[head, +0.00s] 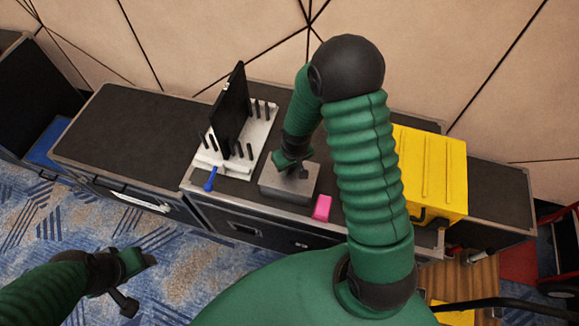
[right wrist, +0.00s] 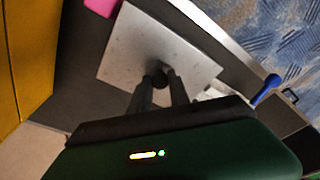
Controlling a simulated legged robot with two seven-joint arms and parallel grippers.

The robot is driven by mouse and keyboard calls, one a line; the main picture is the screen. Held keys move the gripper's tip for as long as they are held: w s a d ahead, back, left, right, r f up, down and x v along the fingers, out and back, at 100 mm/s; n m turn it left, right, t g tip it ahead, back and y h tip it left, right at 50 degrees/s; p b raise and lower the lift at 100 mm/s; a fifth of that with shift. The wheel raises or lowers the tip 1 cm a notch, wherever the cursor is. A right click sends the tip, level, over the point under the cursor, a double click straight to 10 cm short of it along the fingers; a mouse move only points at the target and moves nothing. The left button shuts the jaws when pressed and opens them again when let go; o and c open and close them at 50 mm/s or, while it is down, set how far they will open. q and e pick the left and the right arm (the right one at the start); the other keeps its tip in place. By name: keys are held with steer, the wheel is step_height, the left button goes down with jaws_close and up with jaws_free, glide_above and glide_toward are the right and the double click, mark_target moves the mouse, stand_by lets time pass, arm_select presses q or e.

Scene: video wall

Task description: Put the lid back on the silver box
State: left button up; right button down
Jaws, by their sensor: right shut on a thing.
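The silver box (head: 284,194) stands near the front edge of a black case top, in the middle of the head view. My right gripper (head: 294,170) is directly above it, pointing down, shut on the dark knob (right wrist: 160,78) of the flat grey lid (right wrist: 125,55). The lid looks level and lined up over the box. I cannot tell whether it rests on the box or hangs just above it. In the right wrist view the lid hides the box. My left gripper (head: 139,280) is open and empty, low at the left over the carpet.
A pink block (head: 322,208) stands just right of the box. A white rack (head: 249,150) with black pegs and a dark upright panel is at its left, with a blue-handled tool (head: 210,180) in front. A yellow case (head: 440,175) stands further right. The case top at far left is clear.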

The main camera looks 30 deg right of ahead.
steer(key=c, duration=0.7)
jaws_free()
steer(key=shift+o, duration=0.2)
steer(key=shift+r+p, duration=3.15)
steer(key=shift+r, duration=0.4)
steer(key=shift+c, duration=0.2)
jaws_close()
steer(key=shift+f, duration=0.25)
